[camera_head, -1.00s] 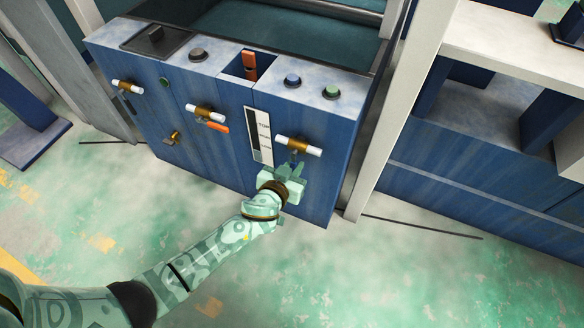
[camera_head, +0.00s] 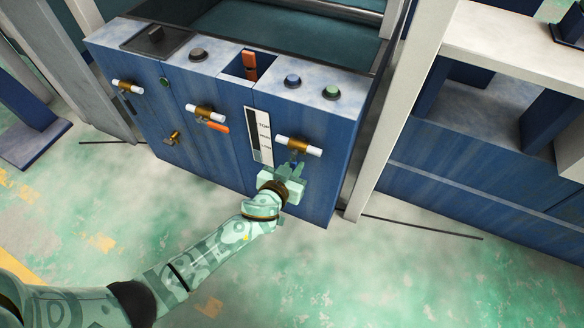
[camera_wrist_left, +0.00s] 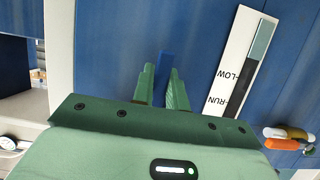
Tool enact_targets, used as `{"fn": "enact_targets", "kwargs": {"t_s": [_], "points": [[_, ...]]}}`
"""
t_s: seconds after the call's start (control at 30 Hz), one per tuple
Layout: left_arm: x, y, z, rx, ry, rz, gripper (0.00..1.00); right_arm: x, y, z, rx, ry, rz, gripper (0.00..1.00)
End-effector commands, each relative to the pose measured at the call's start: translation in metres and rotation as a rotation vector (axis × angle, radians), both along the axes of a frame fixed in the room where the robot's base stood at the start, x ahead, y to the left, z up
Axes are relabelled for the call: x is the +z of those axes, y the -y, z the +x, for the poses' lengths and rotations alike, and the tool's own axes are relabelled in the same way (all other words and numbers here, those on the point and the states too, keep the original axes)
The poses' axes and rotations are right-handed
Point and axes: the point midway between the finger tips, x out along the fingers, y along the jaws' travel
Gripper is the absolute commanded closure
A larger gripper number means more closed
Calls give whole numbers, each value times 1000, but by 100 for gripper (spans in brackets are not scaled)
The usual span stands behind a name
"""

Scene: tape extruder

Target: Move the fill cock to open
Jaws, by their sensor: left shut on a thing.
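The cock at the right of the blue machine front has a brass body on a white pipe (camera_head: 298,146). Its blue lever (camera_wrist_left: 165,62) shows between my fingers in the left wrist view and hangs down from the body in the head view. My left gripper (camera_head: 293,171) is just below this cock, close to the panel, and is shut on the blue lever. The fingers hide part of the lever. In the left wrist view the gripper (camera_wrist_left: 161,88) points at the blue panel. My right gripper is in neither view.
A level gauge (camera_head: 258,135) is just left of the held cock. Another cock (camera_head: 205,112) with an orange lever sits further left, and one more (camera_head: 127,86) at the far left. Buttons (camera_head: 292,80) line the top. The floor in front is clear.

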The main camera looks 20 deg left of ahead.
Motion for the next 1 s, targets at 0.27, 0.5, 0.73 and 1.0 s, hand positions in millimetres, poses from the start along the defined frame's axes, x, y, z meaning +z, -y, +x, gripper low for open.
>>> {"fn": "enact_targets", "kwargs": {"t_s": [0.27,0.5,0.73,1.0], "points": [[-1,0,-1,0,-2,0,100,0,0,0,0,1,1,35],[-1,0,-1,0,-3,-6,100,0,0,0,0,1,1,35],[1,14,-2,1,-11,-231,100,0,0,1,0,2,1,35],[2,19,-2,0,-14,-318,100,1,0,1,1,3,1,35]]}}
